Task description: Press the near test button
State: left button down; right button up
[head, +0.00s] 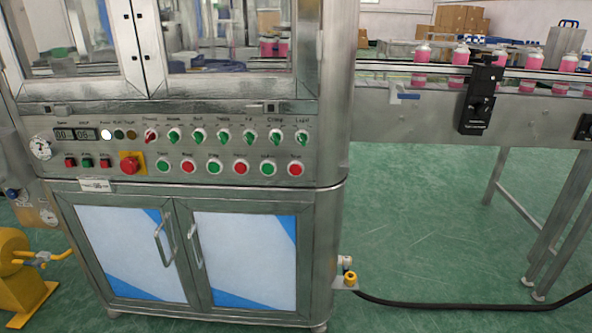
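A steel control panel (215,185) spans the front of the machine. Its lower row holds round buttons in alternating green (163,166) and red (188,166), ending in a red button (296,170) at the right. Above them is a row of rotary switches (222,136), mostly green with a red one at the left. At the left are small square buttons, such as a green one (87,162), below two digital displays (76,134). The labels are too small to read surely, so I cannot tell which button is the near test button. Neither of my grippers is in view.
A red emergency stop (129,164) on a yellow plate sits left of the round buttons. Cabinet doors with handles (195,246) are below. A conveyor (420,110) carries pink bottles (460,55) at right. A black cable (450,306) crosses the floor; a yellow object (18,275) stands left.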

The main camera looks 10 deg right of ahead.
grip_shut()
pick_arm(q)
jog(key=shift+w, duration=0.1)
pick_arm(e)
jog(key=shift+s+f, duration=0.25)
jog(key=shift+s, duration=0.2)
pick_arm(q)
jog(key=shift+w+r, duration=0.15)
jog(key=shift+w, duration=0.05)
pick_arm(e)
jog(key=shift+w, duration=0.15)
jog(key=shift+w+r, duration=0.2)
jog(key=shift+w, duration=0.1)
